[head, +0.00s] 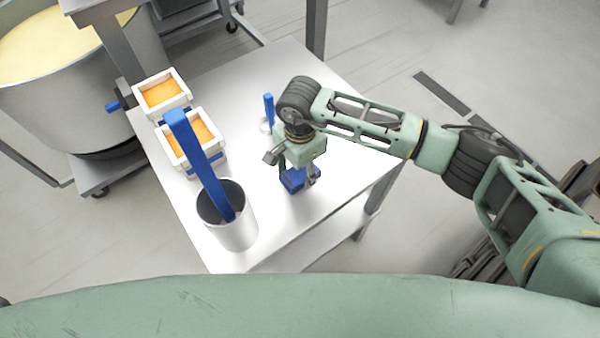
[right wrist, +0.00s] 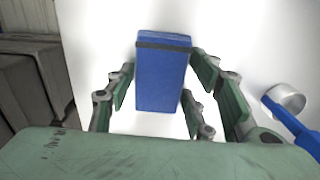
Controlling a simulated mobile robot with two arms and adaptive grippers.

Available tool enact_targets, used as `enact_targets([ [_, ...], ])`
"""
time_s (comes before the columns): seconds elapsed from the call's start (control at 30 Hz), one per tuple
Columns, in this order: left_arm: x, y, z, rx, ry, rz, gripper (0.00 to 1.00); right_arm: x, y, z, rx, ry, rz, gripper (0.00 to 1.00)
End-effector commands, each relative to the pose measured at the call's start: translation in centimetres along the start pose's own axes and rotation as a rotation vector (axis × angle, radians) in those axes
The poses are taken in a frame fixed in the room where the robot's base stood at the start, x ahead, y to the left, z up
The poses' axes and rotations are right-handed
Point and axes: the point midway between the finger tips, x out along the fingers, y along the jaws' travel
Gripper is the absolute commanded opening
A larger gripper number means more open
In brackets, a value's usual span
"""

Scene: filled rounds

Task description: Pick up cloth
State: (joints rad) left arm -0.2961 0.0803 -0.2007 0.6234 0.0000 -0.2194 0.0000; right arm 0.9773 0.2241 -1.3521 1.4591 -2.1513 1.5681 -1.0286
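The cloth (head: 294,181) is a folded blue bundle on the white table, below my right gripper. In the right wrist view the cloth (right wrist: 162,80) is a blue block with a dark band near its far end. My right gripper (head: 298,178) points down over it, and part of the cloth is hidden behind a finger. In the right wrist view the fingers of my right gripper (right wrist: 163,75) stand apart on both sides of the cloth, close to its edges. I see no clear grip on it. My left gripper is not in view.
The white table (head: 275,225) also bears a metal container (head: 240,225) with a blue-handled tool (head: 200,155), two white boxes with orange contents (head: 163,78) (head: 172,160), and a small blue-handled item (head: 268,108). A large vat (head: 130,50) stands left. The table's front edge is near.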

Motion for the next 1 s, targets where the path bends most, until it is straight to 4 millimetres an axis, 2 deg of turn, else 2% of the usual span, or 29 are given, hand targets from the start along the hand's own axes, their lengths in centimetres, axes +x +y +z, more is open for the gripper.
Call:
enact_targets([
  [0.03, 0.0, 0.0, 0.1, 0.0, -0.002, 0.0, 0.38, 0.0, 0.0, 0.0, 0.0, 0.0, 0.0, 0.42],
  [0.27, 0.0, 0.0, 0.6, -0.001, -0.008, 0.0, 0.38, 0.0, 0.0, 0.0, 0.0, 0.0, 0.0, 0.21],
  [0.57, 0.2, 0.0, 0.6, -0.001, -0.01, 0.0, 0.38, -0.4, -0.1, 0.0, 0.0, 0.001, -0.002, 0.2],
  [0.67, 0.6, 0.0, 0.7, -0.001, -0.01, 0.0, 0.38, -1.6, -0.2, -0.1, -0.001, 0.001, -0.005, 0.2],
  [1.0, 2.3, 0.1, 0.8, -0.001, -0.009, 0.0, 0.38, -8.1, -0.1, -0.1, 0.0, 0.002, -0.004, 0.2],
])
